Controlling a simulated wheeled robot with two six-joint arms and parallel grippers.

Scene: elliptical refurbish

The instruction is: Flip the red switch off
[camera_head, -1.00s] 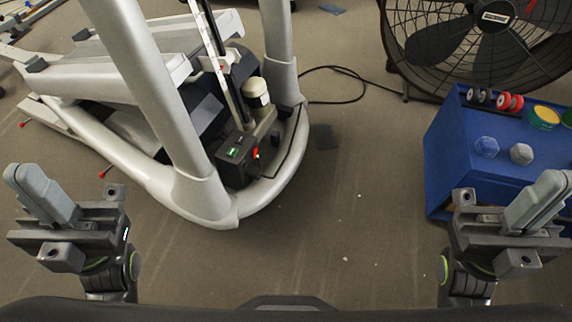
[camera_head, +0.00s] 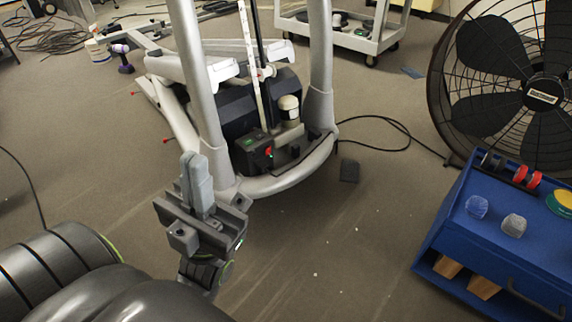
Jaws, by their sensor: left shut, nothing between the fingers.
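The red switch (camera_head: 268,152) is a small red spot on a dark box (camera_head: 250,155) low inside the front of the elliptical frame (camera_head: 290,182). A small green light shows beside it. Whether the switch is on or off is too small to tell. My left gripper (camera_head: 196,178) is in front of the elliptical's left upright, to the left of and nearer than the switch, and apart from it in the picture. Its fingers are together and empty. My right gripper is not in view.
A large black fan (camera_head: 500,75) stands at the right. A blue cabinet (camera_head: 520,235) with small items on top stands in front of it. The carpet (camera_head: 340,250) between elliptical and cabinet is mostly clear.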

